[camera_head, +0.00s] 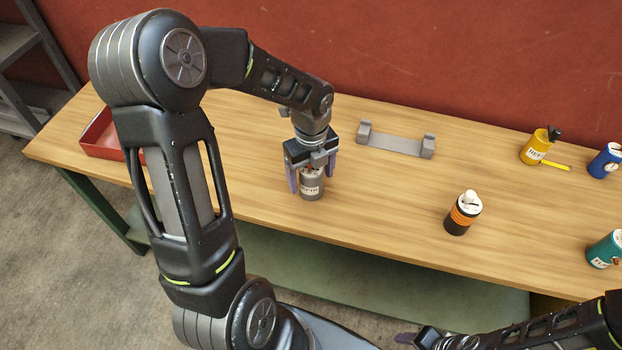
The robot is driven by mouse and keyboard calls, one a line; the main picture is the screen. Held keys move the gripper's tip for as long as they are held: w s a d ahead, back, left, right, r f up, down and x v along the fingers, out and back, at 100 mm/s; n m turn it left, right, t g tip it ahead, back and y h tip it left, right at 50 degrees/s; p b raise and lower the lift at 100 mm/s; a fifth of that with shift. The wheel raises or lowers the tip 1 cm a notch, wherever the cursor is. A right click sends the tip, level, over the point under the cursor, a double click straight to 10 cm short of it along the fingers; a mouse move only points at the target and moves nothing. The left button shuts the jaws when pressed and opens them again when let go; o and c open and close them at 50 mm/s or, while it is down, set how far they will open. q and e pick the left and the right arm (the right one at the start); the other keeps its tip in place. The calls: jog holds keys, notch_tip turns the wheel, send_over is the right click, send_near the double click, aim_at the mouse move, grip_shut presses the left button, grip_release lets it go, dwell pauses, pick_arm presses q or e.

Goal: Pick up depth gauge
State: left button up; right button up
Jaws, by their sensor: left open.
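A grey cylindrical device (312,187) with a white label and a reddish part on top stands upright on the wooden table. I take it for the depth gauge, but its label is too small to read surely. My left gripper (311,184) points down over it, open, with one purple finger on each side. The gripper body hides part of its top. I cannot tell whether the fingers touch it. My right gripper (408,338) shows only partly at the bottom edge, in front of the table, and its jaws are unclear.
A black and orange canister (462,214), a yellow device (536,148), a blue one (604,162) and a teal one (605,250) stand to the right. A red tray (98,137) sits at the left end.

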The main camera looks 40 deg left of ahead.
pick_arm(q)
jog(key=shift+c, duration=0.4)
jog(key=c, duration=1.5)
